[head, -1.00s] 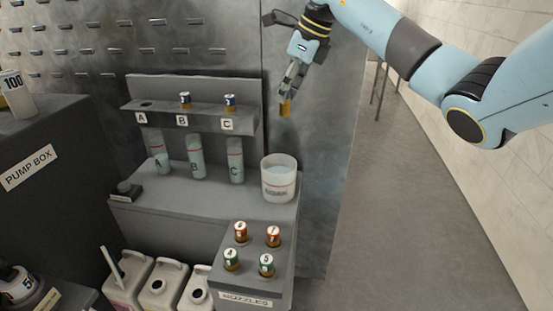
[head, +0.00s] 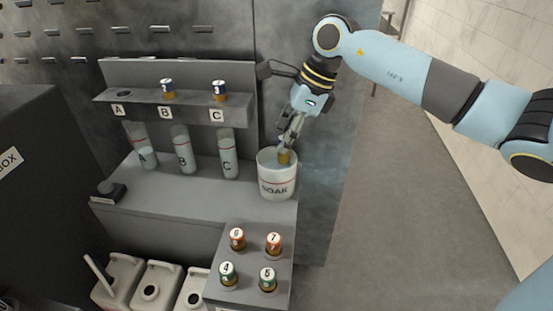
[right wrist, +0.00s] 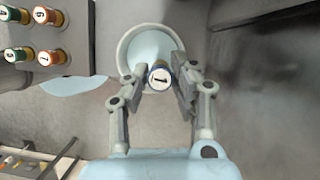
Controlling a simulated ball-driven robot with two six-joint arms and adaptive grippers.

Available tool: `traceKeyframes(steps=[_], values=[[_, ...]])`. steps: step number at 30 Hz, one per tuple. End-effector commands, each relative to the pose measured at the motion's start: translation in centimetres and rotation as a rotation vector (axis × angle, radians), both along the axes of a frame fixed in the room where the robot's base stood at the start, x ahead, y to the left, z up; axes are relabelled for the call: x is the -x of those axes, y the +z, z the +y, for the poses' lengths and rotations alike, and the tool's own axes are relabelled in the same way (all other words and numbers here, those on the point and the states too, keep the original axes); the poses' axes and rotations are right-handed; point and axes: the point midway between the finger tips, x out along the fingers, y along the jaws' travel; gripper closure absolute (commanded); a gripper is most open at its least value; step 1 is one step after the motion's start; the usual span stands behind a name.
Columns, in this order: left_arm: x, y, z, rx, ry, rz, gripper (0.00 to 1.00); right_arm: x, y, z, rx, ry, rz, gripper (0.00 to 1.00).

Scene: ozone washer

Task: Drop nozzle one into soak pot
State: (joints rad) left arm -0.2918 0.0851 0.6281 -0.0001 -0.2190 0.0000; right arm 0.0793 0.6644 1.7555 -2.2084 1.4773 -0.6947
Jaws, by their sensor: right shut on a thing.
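Nozzle one, a small brass nozzle with a blue-banded cap, shows its brass end (head: 284,157) in the head view. Its numbered top (right wrist: 159,76) faces the camera in the right wrist view. My right gripper (head: 287,143) is shut on the nozzle and holds it at the mouth of the soak pot. The soak pot (head: 277,186) is a white round pot marked SOAK with pale liquid inside. It also shows in the right wrist view (right wrist: 124,52), below the nozzle and fingers. The cap is mostly hidden by the fingers in the head view. My left gripper is not in view.
A rack (head: 190,112) behind holds nozzles two (head: 167,89) and three (head: 219,91); slot A is empty. Tubes A, B and C stand below it. A nozzle block (head: 252,259) with several nozzles stands in front of the pot. Open floor lies to the right.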

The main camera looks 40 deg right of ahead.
Motion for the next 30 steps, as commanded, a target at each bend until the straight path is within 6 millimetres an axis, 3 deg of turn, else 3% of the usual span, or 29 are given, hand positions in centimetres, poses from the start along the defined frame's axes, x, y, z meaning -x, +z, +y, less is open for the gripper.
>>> traceKeyframes(steps=[9, 10, 15, 25, 30], values=[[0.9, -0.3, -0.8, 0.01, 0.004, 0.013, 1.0, 0.0, -0.4, 0.0, 0.001, 0.0, -0.001, 1.0], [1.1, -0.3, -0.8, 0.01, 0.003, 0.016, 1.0, 0.0, -0.4, 0.0, 0.001, 0.0, -0.001, 0.72], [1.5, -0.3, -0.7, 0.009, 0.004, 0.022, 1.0, 0.0, -0.4, 0.0, 0.001, 0.0, -0.001, 0.5], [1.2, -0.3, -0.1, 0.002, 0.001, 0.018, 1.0, 0.0, -0.1, -0.2, 0.002, -0.001, -0.001, 0.49], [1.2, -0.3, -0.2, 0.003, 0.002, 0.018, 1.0, 0.6, 2.1, -1.0, 0.007, 0.001, -0.002, 0.49]])
